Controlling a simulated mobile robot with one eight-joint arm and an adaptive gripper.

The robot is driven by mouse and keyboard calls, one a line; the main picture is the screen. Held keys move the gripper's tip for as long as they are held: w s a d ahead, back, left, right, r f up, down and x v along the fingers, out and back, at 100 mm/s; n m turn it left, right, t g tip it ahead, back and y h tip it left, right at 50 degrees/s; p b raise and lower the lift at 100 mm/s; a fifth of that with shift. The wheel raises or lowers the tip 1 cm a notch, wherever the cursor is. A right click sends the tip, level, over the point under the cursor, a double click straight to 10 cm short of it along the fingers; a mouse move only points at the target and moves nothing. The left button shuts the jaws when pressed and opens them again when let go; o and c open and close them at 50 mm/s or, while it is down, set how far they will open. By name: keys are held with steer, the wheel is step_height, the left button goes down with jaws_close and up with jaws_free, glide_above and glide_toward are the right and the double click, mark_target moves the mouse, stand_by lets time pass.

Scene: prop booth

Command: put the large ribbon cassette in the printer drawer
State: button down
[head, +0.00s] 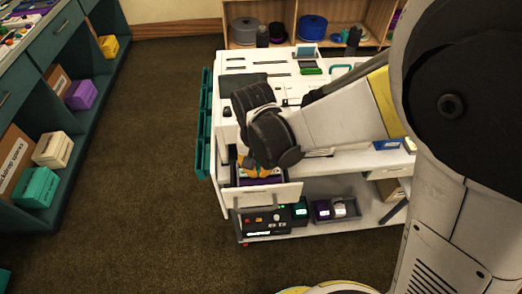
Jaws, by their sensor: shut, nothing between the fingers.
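An open drawer (265,196) with a pale front sticks out of the near left side of the white cart. A purple item (260,181) lies inside it, mostly hidden by the drawer front and my gripper; I cannot tell for sure whether it is the large ribbon cassette. My gripper (257,169), with orange fingers, points down over or into the drawer opening, just above the purple item. It is shut and holds nothing. Whether the fingertips touch the item is hidden.
The cart top (235,60) carries several small flat items. A black device (268,222) and a grey bin (335,210) sit on its lower shelf. A teal rack (203,125) hangs on its left side. Teal shelving (62,60) stands left; brown carpet (140,150) between is clear.

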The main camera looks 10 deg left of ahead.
steer(key=c, duration=1.5)
jaws_free()
steer(key=shift+c, duration=0.2)
steer(key=shift+r, duration=0.1)
step_height(320, 180, up, 12)
steer(key=shift+a, duration=0.2)
